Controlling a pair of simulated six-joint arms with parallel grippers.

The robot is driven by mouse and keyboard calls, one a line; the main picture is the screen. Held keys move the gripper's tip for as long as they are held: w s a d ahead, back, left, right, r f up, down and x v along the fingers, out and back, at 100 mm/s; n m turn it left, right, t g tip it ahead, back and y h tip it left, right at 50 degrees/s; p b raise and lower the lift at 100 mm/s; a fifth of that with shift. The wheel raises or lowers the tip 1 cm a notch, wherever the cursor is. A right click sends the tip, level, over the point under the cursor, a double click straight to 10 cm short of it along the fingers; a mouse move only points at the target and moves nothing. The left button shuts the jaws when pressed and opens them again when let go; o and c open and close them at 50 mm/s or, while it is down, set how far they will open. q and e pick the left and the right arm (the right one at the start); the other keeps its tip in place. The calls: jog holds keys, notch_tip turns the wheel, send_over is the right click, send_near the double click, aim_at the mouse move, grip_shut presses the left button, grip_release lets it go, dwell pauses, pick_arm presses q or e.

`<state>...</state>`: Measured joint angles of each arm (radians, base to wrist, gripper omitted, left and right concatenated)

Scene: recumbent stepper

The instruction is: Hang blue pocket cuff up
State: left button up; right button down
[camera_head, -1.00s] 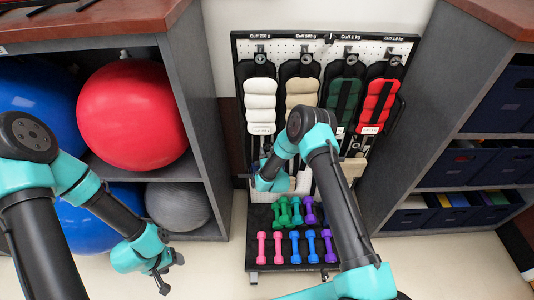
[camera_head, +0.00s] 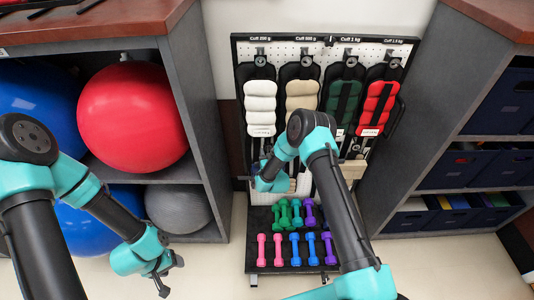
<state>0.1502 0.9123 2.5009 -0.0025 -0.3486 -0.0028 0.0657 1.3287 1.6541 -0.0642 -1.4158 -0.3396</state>
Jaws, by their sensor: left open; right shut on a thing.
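I cannot make out a blue pocket cuff; my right arm covers the lower middle of the pegboard rack (camera_head: 233,60). On the rack hang a white cuff (camera_head: 260,102), a beige cuff (camera_head: 301,95), a green cuff (camera_head: 342,98) and a red cuff (camera_head: 378,103), each on a dark strap. My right gripper (camera_head: 262,163) is in front of the rack, below the white cuff. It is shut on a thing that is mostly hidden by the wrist. My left gripper (camera_head: 165,282) is open and empty, low over the floor at the left.
Dumbbells in several colours stand on the rack's lower tray (camera_head: 268,220). A shelf at the left holds a red ball (camera_head: 132,117), a blue ball (camera_head: 35,105) and a grey ball (camera_head: 178,207). A cabinet with dark bins (camera_head: 487,165) stands at the right. The floor (camera_head: 440,265) is clear there.

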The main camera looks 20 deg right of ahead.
jog(key=shift+w+d+f, duration=0.1)
jog(key=shift+w+f, duration=0.25)
dwell(0.7)
dwell(0.7)
jog(key=shift+c, duration=1.6)
grip_release()
jog(key=s, duration=0.8)
